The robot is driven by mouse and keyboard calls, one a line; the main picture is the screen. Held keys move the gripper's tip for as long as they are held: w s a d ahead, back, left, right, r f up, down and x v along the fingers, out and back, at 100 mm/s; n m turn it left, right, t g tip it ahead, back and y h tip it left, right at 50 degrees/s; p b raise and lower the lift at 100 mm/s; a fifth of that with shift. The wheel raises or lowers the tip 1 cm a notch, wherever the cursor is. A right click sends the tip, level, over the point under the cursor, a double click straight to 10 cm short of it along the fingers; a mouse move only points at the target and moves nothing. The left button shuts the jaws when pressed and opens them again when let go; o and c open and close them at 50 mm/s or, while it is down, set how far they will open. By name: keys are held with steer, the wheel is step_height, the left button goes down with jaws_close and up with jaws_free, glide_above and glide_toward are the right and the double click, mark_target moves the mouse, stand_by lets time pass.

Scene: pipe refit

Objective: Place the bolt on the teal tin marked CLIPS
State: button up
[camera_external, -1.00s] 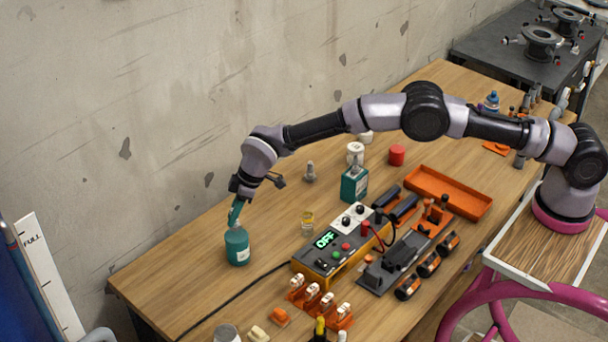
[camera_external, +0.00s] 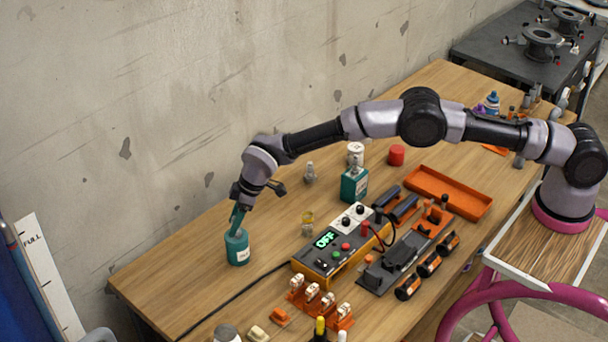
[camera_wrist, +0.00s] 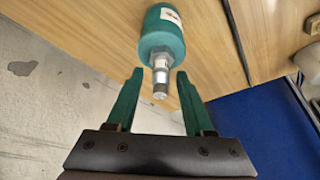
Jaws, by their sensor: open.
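A round teal tin (camera_external: 237,249) with a pale label stands at the left of the wooden bench; the label is too small to read. It also shows in the wrist view (camera_wrist: 163,35). A grey metal bolt (camera_wrist: 160,66) stands on the tin's top, its hex part against the tin and its shank pointing toward my gripper. My gripper (camera_wrist: 160,76) is open, its teal fingertips on either side of the bolt's shank with visible gaps. In the external view my gripper (camera_external: 238,214) is directly above the tin and hides the bolt.
A squarer teal container (camera_external: 354,187) and a grey fitting (camera_external: 310,173) stand farther back. A yellow-edged control box (camera_external: 330,254) reading OFF is right of the tin, with a black cable (camera_external: 232,305) in front. An orange tray (camera_external: 449,192) lies farther right. Bench left of the tin is clear.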

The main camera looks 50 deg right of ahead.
steer(key=s+d+r+m, duration=0.1)
steer(key=s+d+r, duration=0.1)
steer(key=d+r, duration=0.85)
steer(key=s+d+r+m, duration=0.2)
steer(key=d+r, duration=0.3)
steer(key=r, duration=1.1)
steer(key=s+d+r+m+t, duration=0.1)
steer(key=s+d+r+m, duration=0.1)
steer(key=s+d+r, duration=0.45)
steer(key=s+d+r+m+t, duration=0.1)
steer(key=s+d+r, duration=0.2)
steer(key=d+r, duration=0.5)
steer(key=s+d+r+m, duration=0.2)
steer(key=s+d, duration=0.4)
steer(key=s, duration=0.2)
steer(key=s+d+r+m, duration=0.2)
steer(key=s+d, duration=0.5)
steer(key=s, duration=0.1)
steer(key=s+d+f+m+t, duration=0.1)
steer(key=s+d+f, duration=0.1)
steer(key=s, duration=0.6)
steer(key=s+d+f+m+t+h, duration=0.1)
steer(key=s+d+f+m, duration=0.1)
steer(key=s, duration=0.5)
steer(key=shift+s+d+f, duration=0.3)
steer(key=shift+s+d, duration=0.05)
steer(key=shift+d, duration=0.55)
